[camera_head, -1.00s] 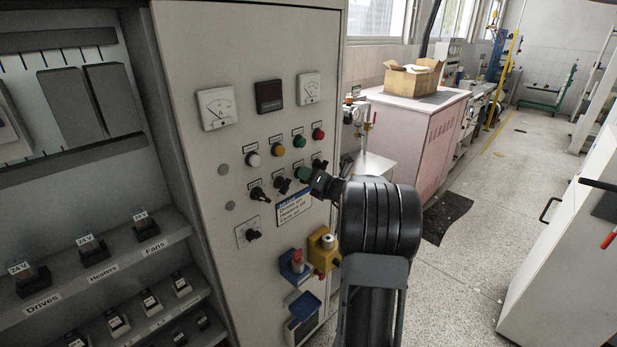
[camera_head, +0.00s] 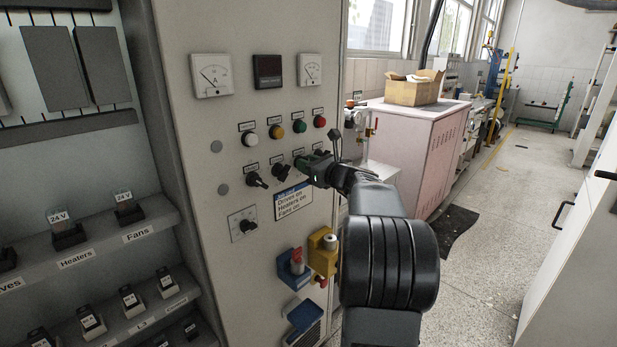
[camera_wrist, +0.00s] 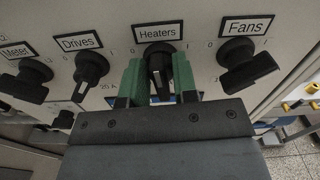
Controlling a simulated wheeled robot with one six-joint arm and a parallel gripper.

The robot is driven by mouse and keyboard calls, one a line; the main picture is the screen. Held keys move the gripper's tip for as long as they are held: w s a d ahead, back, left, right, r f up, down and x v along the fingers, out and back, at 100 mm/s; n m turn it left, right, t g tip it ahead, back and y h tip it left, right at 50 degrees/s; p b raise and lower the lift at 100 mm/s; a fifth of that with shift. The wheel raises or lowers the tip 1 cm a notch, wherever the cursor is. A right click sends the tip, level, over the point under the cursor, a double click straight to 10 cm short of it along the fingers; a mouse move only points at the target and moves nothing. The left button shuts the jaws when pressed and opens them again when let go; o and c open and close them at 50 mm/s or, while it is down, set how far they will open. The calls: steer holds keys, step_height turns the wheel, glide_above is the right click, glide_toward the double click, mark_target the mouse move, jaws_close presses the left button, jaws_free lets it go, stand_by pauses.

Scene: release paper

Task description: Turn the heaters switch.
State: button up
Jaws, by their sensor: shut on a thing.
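The heaters switch (camera_wrist: 160,66) is a black knob under the "Heaters" label in the wrist view. Its handle stands about vertical in that picture, between the green pads of my gripper (camera_wrist: 159,82). My gripper is shut on the handle, one pad on each side. In the head view my gripper (camera_head: 302,166) reaches the panel at the third knob of the row and hides the switch there.
The drives knob (camera_wrist: 91,68) and meter knob (camera_wrist: 30,74) are to the left, the fans knob (camera_wrist: 240,62) close on the right. Indicator lamps (camera_head: 299,126) are above, a yellow fixture (camera_head: 322,248) below. The floor (camera_head: 490,235) at right is mostly clear.

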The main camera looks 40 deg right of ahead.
steer(key=n+b, duration=0.1)
steer(key=b, duration=0.1)
steer(key=n+b, duration=0.3)
steer(key=n, duration=0.1)
steer(key=shift+a+f+b, duration=0.1)
steer(key=shift+f+b, duration=0.2)
steer(key=shift+b, duration=0.1)
steer(key=shift+r+n+b, duration=0.15)
steer(key=shift+n+b, duration=1.05)
steer(key=shift+n, duration=0.4)
steer(key=o, duration=0.7)
steer(key=shift+r, duration=0.1)
steer(key=shift+c, duration=0.2)
steer(key=shift+s, duration=0.2)
steer(key=s+d+b, duration=0.1)
steer(key=s+d, duration=0.1)
steer(key=s, duration=1.1)
steer(key=shift+s+d, duration=0.15)
